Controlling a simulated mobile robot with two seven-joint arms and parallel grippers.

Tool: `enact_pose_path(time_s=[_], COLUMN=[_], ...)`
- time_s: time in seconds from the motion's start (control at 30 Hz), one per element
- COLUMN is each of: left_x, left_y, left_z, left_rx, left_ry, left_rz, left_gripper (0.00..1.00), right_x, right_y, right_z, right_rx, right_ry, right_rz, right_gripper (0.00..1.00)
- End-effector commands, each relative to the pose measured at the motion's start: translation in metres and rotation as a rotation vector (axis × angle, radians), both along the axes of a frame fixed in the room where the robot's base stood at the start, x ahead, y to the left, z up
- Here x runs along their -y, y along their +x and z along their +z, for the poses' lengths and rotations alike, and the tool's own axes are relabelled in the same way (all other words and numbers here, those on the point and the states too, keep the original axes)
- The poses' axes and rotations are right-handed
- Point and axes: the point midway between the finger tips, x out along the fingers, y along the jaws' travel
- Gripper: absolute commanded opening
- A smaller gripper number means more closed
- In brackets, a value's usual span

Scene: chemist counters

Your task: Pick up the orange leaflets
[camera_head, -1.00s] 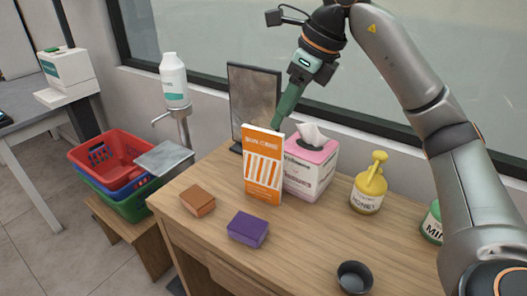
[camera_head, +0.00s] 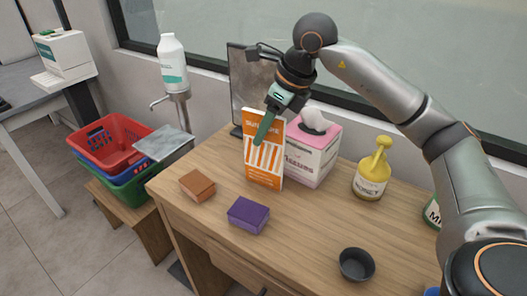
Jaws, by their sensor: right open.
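The orange leaflets (camera_head: 266,167) stand upright as an orange and white striped stack or holder on the wooden counter, in front of the pink tissue box. My right gripper (camera_head: 259,142) reaches down from above, with its green finger in front of the upper part of the leaflets. The gripper is open and nothing shows held in it. The view does not show whether the finger touches the leaflets. My left gripper is not in view.
A tissue box (camera_head: 312,152) stands close behind the leaflets, and a dark-framed panel (camera_head: 238,75) stands behind left.

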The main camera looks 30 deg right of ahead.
Motion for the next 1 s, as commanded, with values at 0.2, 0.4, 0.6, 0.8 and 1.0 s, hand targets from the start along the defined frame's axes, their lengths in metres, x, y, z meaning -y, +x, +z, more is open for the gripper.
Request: enact_pose_path(time_s=[0.2, 0.4, 0.6, 0.8, 1.0], left_x=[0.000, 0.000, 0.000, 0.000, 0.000], left_y=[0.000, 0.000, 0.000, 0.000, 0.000], left_z=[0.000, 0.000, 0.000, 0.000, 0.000], left_rx=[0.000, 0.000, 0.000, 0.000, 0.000], left_ry=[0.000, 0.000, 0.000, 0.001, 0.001], left_rz=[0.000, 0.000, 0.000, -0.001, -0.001], left_gripper=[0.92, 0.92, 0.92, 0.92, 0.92], right_x=[-0.003, -0.003, -0.003, -0.003, -0.003], right_y=[0.006, 0.007, 0.007, 0.007, 0.007], right_z=[-0.017, -0.017, -0.017, -0.017, -0.017], right_rx=[0.000, 0.001, 0.001, 0.001, 0.001], right_ry=[0.000, 0.000, 0.000, 0.000, 0.000], right_rz=[-0.001, 0.000, 0.000, 0.000, 0.000], right_gripper=[0.50, 0.49, 0.26, 0.04, 0.00])
